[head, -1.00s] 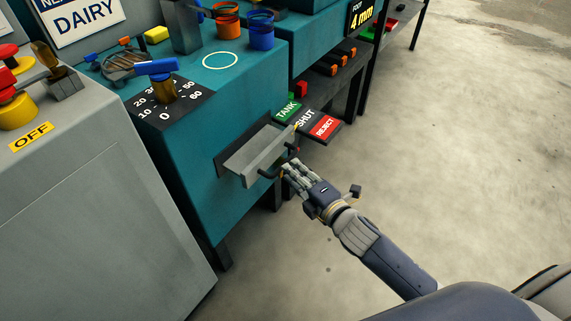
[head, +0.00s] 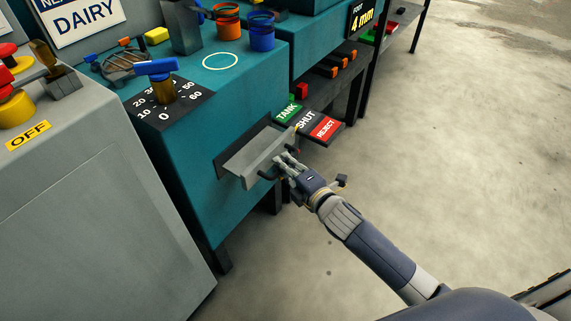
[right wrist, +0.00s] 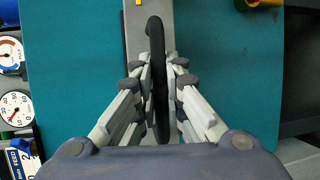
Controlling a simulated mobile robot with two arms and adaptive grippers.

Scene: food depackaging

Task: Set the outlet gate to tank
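The outlet gate is a grey chute (head: 252,160) on the front of the teal machine, with a dark handle (head: 266,176) at its outer end. The labels TANK (head: 287,112), SHUT (head: 306,120) and REJECT (head: 325,128) run in a row beside it. A small yellow pointer (head: 297,128) is near SHUT. My right gripper (head: 280,165) is at the handle. In the right wrist view, its fingers (right wrist: 161,78) are drawn in close on both sides of the black handle (right wrist: 157,95) and appear to grip it. My left gripper is not in view.
A blue-handled dial (head: 164,90) is on the teal machine top (head: 205,85), with orange (head: 228,22) and blue (head: 261,32) cups behind. A grey cabinet (head: 90,190) stands at left. Dark shelves (head: 335,88) are beyond the labels. Open floor (head: 460,150) lies to the right.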

